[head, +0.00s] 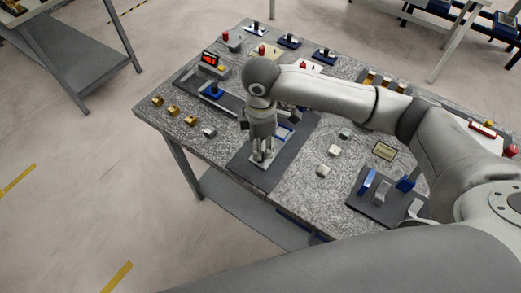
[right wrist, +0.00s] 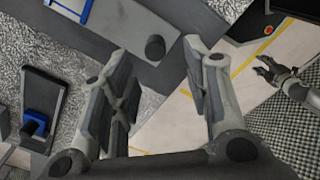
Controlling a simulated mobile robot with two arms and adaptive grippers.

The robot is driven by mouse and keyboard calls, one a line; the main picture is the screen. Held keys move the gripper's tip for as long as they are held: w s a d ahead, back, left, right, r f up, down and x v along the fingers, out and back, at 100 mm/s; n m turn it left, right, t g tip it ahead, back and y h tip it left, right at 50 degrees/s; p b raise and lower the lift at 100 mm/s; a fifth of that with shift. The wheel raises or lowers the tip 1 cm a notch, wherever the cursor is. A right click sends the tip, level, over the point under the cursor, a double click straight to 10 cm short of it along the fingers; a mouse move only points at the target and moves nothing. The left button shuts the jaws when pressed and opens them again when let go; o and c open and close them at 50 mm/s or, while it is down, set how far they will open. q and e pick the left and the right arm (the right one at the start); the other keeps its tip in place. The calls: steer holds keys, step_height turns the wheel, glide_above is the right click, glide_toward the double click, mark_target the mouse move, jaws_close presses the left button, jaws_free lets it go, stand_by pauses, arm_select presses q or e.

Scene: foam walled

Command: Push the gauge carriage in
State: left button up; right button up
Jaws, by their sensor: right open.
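My right gripper (head: 262,158) points down over a dark plate (head: 298,142) near the table's front edge. In the right wrist view its fingers (right wrist: 160,70) are spread and empty. A dark round post (right wrist: 155,47) shows between them, apart from both fingers. I cannot tell for sure which part is the gauge carriage, and the arm hides some of the plate. My left gripper (right wrist: 267,69) shows small at right in the right wrist view, fingers apart.
A red-lit display (head: 210,58) and a blue-topped block (head: 213,91) stand to the left on the speckled table. Several brass blocks (head: 173,111) line the left front edge. Grey blocks (head: 334,151) and a dark fixture with blue parts (head: 381,192) lie to the right.

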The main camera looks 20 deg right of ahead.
steer(key=f, duration=0.5)
steer(key=shift+w+d, duration=0.15)
steer(key=shift+w, duration=0.25)
steer(key=shift+s+f+p, duration=0.15)
steer(key=shift+f+p, duration=0.15)
steer(key=shift+f, duration=0.25)
jaws_close()
